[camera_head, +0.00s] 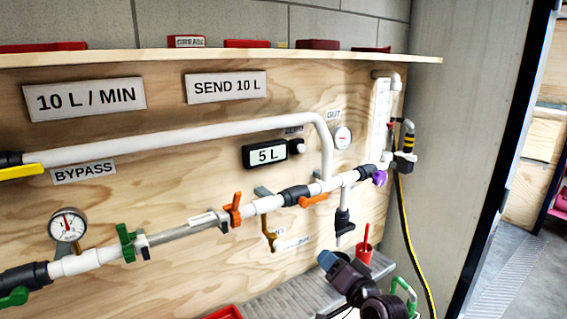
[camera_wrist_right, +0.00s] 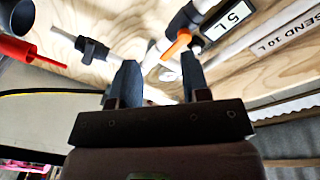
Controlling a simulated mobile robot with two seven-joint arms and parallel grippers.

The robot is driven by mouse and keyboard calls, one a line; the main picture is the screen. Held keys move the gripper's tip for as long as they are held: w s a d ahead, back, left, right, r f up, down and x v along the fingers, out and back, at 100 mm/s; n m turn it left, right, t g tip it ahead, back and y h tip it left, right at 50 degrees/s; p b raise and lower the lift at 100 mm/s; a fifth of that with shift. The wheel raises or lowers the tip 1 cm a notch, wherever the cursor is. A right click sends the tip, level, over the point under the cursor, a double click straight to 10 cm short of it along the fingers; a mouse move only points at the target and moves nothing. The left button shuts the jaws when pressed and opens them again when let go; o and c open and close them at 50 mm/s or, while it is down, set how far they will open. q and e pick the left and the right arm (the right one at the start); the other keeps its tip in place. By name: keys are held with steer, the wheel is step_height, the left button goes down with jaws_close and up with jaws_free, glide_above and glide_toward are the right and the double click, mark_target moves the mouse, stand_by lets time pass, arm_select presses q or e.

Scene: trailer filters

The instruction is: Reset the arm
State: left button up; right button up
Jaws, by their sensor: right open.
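Behind the fingers are the white pipe and an orange valve handle (camera_wrist_right: 176,44). The fingers look apart from the pipe, though the exact distance is unclear. My left gripper is in neither view.
The plywood board (camera_head: 200,150) carries white pipes, gauges, coloured valve handles and a "5 L" display (camera_head: 264,155). A shelf (camera_head: 230,57) runs above. A yellow-black hose (camera_head: 413,235) hangs right.

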steer(key=s+d+f+n+g+h, duration=0.1)
steer(key=s+d+f+h, duration=0.1)
steer(key=s+d+f, duration=0.3)
steer(key=s+d+f+n+g+h, duration=0.2)
steer(key=s+d+f, duration=0.3)
steer(key=s+f, duration=0.6)
steer(key=s+d+f+n+g+h, duration=0.1)
steer(key=s+d+f+h, duration=0.3)
steer(key=s, duration=1.3)
step_height(320, 180, down, 4)
steer(key=shift+s+d+f+n+g, duration=0.2)
steer(key=shift+d+n+g, duration=0.2)
steer(key=shift+d, duration=0.7)
